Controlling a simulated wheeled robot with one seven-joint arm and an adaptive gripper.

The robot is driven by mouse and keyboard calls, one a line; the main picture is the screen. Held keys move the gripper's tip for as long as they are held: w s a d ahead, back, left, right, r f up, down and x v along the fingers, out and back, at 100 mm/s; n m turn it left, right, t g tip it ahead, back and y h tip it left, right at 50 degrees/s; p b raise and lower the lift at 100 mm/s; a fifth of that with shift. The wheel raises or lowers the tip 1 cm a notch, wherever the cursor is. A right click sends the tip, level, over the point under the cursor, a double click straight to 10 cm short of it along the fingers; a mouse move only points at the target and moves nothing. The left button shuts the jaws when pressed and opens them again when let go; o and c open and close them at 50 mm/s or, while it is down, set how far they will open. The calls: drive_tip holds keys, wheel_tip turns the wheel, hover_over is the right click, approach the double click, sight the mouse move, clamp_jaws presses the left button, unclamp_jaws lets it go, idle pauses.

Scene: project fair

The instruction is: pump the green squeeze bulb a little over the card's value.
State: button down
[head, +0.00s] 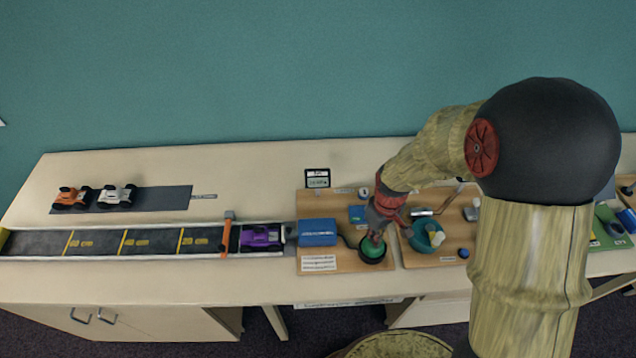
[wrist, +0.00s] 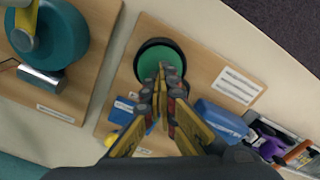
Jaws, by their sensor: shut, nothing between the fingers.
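The green squeeze bulb (head: 373,247) sits in a dark round base on a wooden board (head: 345,262) in the head view, partly hidden by my gripper (head: 374,235). In the wrist view the bulb (wrist: 160,62) shows as a green dome in a black ring. My gripper (wrist: 165,72) is shut and empty, its fingertips over the lower part of the bulb. I cannot tell whether the tips touch it. A small card or display (head: 317,178) stands at the back of the board; its writing is too small to read.
A blue box (head: 318,232) stands left of the bulb. A purple car (head: 262,237) sits at the end of a marked track (head: 150,243), beside an orange gate (head: 226,235). An orange car (head: 71,197) and a white car (head: 118,196) stand behind. A teal bowl-like part (head: 426,235) is to the right.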

drive_tip(key=shift+r+p, duration=1.35)
drive_tip(key=shift+r, duration=0.45)
drive_tip(key=shift+f, duration=0.2)
drive_tip(key=shift+f+b, duration=1.2)
drive_tip(key=shift+f, duration=0.5)
drive_tip(key=shift+r, duration=0.1)
drive_tip(key=shift+r+p, duration=1.4)
drive_tip(key=shift+r, duration=0.35)
